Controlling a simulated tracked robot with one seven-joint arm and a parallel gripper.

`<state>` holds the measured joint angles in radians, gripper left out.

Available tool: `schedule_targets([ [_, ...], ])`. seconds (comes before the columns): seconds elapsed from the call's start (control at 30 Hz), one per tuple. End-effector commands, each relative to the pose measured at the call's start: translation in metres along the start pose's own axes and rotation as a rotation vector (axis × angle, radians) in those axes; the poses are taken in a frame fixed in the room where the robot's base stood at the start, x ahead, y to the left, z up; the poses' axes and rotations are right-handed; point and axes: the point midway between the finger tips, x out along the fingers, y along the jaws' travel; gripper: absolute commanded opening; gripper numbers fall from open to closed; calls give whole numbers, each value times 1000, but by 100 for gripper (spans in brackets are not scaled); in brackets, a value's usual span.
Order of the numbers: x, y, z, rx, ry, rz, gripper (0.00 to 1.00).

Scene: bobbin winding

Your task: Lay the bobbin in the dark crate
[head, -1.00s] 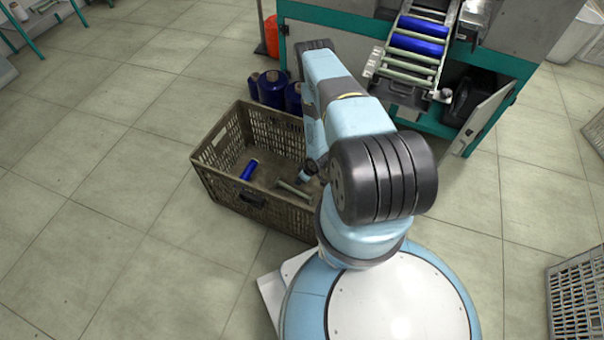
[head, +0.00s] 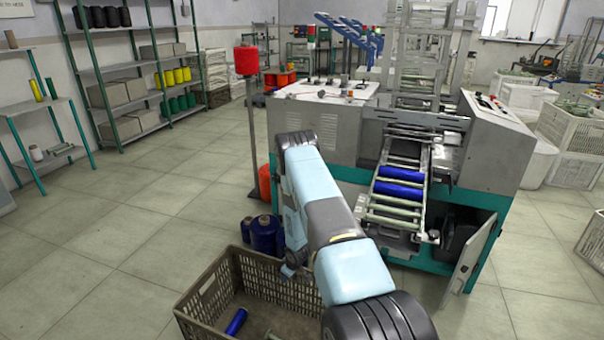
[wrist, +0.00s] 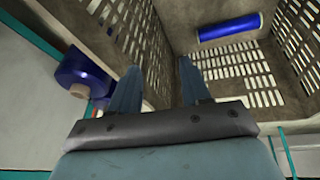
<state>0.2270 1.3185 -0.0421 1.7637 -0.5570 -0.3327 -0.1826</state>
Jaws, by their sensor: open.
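The dark brown-grey slatted crate (head: 205,292) stands on the floor at the bottom of the head view, cut off by the frame edge. A blue bobbin (head: 236,321) lies in it. The bobbin also shows in the wrist view (wrist: 229,27), lying in the crate (wrist: 172,25) apart from my fingers. My gripper (wrist: 160,88) is open, with nothing visible between its fingers. In the head view my gripper (head: 291,271) is near the crate's back side, partly hidden by my arm.
Large blue spools (head: 263,234) stand behind the crate, close to my gripper. The winding machine (head: 335,130) has a sloping rack (head: 397,212) with blue bobbins and pale tubes; its lower door (head: 470,262) hangs open. A red-topped stand (head: 249,120) is behind. Floor at left is clear.

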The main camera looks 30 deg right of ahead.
Motion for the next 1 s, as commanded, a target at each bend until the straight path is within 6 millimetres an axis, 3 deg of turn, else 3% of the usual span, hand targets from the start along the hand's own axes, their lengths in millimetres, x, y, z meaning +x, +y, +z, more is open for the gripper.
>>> schedule_targets([
  [0.03, -16, 9, -14, 5, 2, 14, 47],
  [0.2, -66, 28, -50, 25, -6, 50, 47],
  [0.5, -162, 52, -103, 71, -15, 107, 47],
  [1.0, -327, 56, -160, 160, -15, 175, 47],
])
